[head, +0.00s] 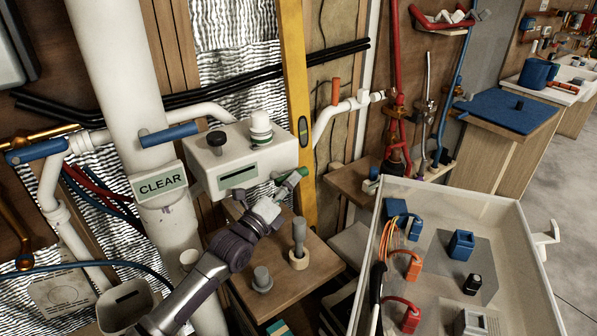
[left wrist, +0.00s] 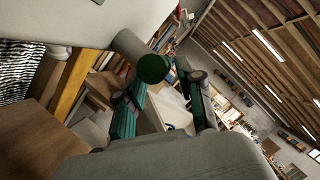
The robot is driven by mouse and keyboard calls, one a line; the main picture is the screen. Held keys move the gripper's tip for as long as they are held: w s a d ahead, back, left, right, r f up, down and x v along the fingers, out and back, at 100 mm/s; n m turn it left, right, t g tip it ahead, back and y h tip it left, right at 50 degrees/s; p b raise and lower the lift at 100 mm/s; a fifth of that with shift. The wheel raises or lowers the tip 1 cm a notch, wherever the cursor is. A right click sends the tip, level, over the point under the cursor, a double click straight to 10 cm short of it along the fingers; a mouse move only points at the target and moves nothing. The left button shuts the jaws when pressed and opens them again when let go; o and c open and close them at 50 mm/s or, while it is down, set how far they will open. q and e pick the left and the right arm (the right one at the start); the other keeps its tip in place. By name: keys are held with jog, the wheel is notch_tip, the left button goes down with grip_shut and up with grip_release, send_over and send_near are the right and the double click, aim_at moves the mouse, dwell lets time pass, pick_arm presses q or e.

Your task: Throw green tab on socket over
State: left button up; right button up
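A white heater box (head: 242,160) hangs on the wall in the head view. A short piece with a green end (head: 302,172) shows at its lower right corner; I cannot tell for sure that it is the socket's tab. In the left wrist view a grey cylinder with a dark green end (left wrist: 155,68) sits under the white box edge. My left gripper (head: 287,187) is just below that corner. Its green-padded fingers (left wrist: 162,108) stand apart with nothing visibly held, and the green end is close by them. Whether they touch is unclear. My right gripper is out of view.
A wooden shelf (head: 322,262) below holds grey pegs. A white tray (head: 525,235) with blue, orange and red blocks stands at right. A yellow level (head: 296,100) and a thick white pipe (head: 112,65) flank the box. Red pipework (head: 398,100) rises behind the tray.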

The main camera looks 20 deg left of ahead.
pick_arm(q)
jog(key=x, duration=0.2)
jog(key=shift+w+d+r, duration=0.1)
jog(key=shift+w+r, duration=0.1)
jog(key=shift+w+d, duration=0.1)
jog(key=shift+w, duration=0.25)
jog(key=shift+w+d, duration=0.1)
jog(key=shift+w, duration=0.15)
jog(key=shift+c, duration=0.7)
jog(key=c, duration=0.5)
grip_shut()
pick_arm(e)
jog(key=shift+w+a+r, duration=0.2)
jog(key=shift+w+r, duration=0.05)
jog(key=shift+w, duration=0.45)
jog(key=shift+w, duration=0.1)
